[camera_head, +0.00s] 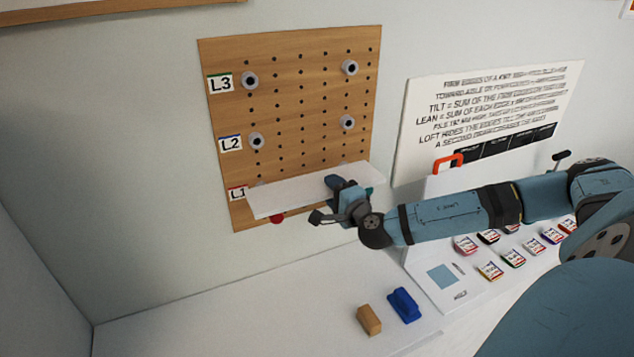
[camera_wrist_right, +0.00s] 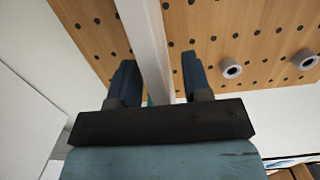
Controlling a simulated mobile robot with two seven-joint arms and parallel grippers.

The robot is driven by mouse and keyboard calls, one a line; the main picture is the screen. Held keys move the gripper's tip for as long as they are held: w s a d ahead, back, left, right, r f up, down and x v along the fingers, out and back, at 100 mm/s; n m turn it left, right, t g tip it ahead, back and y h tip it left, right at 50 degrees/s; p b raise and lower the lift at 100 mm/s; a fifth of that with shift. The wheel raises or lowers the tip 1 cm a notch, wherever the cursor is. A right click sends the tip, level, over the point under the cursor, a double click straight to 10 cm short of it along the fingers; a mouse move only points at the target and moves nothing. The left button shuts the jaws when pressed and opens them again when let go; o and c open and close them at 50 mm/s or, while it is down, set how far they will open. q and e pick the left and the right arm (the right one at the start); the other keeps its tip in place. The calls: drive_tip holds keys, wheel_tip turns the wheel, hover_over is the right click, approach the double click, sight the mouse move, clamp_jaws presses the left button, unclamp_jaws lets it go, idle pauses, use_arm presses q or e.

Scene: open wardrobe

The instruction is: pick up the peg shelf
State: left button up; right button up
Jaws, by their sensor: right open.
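The peg shelf (camera_head: 285,195) is a long white board on the lower part of the wooden pegboard, at the L1 label. My right gripper (camera_head: 330,201) is at the shelf's front edge, right of its middle. In the right wrist view the open gripper (camera_wrist_right: 160,80) has one finger on each side of the white shelf (camera_wrist_right: 144,30). A gap shows between the shelf and the right finger; contact with the left finger is unclear. The gripper hides part of the shelf. My left gripper is not in view.
The pegboard (camera_head: 300,100) has grey pegs at L2 and L3. A red knob (camera_head: 277,219) sits under the shelf. A tan block (camera_head: 369,320) and a blue block (camera_head: 404,304) lie on the white surface below. A printed sign (camera_head: 480,115) stands right.

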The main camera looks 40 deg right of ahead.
drive_tip(key=shift+x, duration=0.75)
drive_tip(key=shift+s, duration=0.1)
clamp_jaws()
